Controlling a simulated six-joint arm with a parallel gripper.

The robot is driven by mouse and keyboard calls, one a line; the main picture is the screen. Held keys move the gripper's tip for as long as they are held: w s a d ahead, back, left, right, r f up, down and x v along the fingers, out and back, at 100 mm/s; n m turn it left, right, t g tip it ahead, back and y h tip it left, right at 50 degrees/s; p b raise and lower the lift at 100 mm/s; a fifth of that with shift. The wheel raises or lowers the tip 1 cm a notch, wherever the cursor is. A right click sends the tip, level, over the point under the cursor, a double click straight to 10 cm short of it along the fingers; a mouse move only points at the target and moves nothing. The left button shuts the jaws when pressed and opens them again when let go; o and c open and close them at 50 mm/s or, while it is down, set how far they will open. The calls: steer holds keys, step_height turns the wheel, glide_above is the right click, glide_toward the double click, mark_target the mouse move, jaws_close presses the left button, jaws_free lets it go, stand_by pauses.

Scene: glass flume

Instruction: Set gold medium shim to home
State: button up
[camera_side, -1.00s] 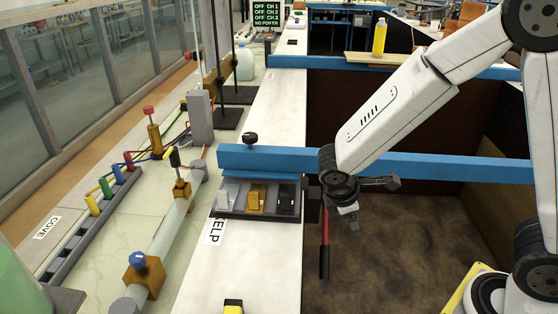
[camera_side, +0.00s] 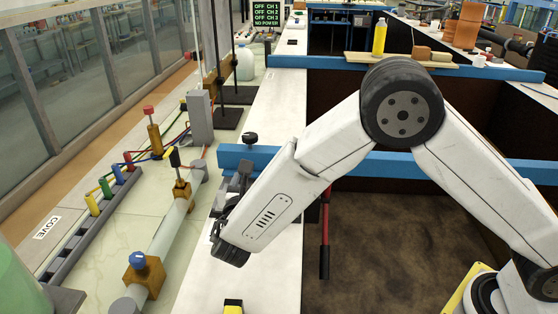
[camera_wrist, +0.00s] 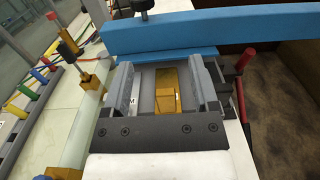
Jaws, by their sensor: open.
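The gold shim (camera_wrist: 167,92) lies in the tray in the wrist view. In the side view my arm hides it. My gripper (camera_wrist: 160,62) is open, with its two grey fingers to the left and right of the gold shim. No finger is seen touching it. In the side view my gripper (camera_side: 241,178) hangs over the tray area, partly covered by my own arm. I cannot tell its exact height above the tray. I cannot pick out a spot marked home.
A blue beam (camera_wrist: 220,28) crosses just behind the tray, with a black knob (camera_side: 249,139) on it. A red-handled tool (camera_side: 324,235) hangs to the right. Colored plugs and valves (camera_side: 146,275) stand to the left. The white ledge (camera_side: 270,270) in front is mostly clear.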

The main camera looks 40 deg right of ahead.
steer(key=shift+a, duration=0.1)
steer(key=f, duration=0.7)
steer(key=shift+w+d, duration=0.2)
steer(key=shift+d, duration=0.05)
steer(key=x, duration=0.3)
steer(key=shift+w+d, duration=0.55)
jaws_close()
stand_by(1.1)
